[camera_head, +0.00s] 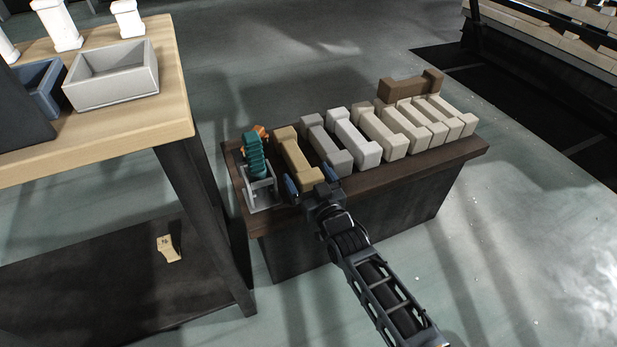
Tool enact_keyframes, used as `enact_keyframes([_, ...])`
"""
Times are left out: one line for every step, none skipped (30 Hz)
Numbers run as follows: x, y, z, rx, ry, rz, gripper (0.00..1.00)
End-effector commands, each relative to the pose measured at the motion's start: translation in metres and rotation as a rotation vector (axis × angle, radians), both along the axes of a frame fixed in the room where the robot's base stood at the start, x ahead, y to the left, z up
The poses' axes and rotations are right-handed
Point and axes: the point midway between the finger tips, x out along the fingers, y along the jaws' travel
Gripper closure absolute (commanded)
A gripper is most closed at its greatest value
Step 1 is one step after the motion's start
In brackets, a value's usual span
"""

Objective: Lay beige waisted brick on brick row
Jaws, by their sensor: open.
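A tan-beige waisted brick (294,154), narrower in the middle than at its ends, lies at the left part of a dark wooden bench. My gripper (311,181) is open at its near end, with one blue-tipped finger on each side of that end. Whether the fingers touch it cannot be told. The brick row (425,125), several pale cream waisted bricks side by side, lies at the right part of the bench. A dark brown waisted brick (410,86) lies crosswise at the row's far end.
Two grey waisted bricks (327,146) lie between the tan brick and the row. A teal ribbed object (254,153) stands in a grey holder (261,197) at left, with something orange behind. A wooden table (160,115) bears a grey bin (112,88). The bench's front edge (455,160) is clear.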

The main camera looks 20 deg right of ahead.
Motion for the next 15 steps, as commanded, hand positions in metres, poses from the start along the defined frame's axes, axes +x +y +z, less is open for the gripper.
enact_keyframes([0.000,0.000,0.000,0.000,0.000,0.000,0.04])
enact_keyframes([0.000,0.000,0.000,0.000,0.000,0.000,0.04])
enact_keyframes([0.000,0.000,0.000,0.000,0.000,0.000,0.04])
enact_keyframes([0.000,0.000,0.001,0.000,0.000,0.000,0.04])
enact_keyframes([0.000,0.000,0.001,0.000,0.000,0.000,0.04])
enact_keyframes([0.000,0.000,0.003,0.000,0.000,0.000,0.04])
enact_keyframes([0.000,0.000,0.005,0.000,0.000,0.000,0.04])
enact_keyframes([-0.003,0.000,0.004,0.000,0.001,0.000,0.04])
enact_keyframes([-0.008,0.000,0.004,0.000,0.001,-0.001,0.04])
enact_keyframes([-0.012,0.000,0.004,0.000,0.002,-0.001,0.04])
enact_keyframes([-0.017,0.000,0.004,0.000,0.003,-0.001,0.04])
enact_keyframes([-0.024,0.000,0.004,0.000,0.003,-0.001,0.04])
enact_keyframes([-0.030,0.000,0.004,0.000,0.003,-0.001,0.04])
enact_keyframes([-0.037,0.000,0.004,0.000,0.004,-0.001,0.04])
enact_keyframes([-0.046,0.000,0.004,0.001,0.004,-0.001,0.04])
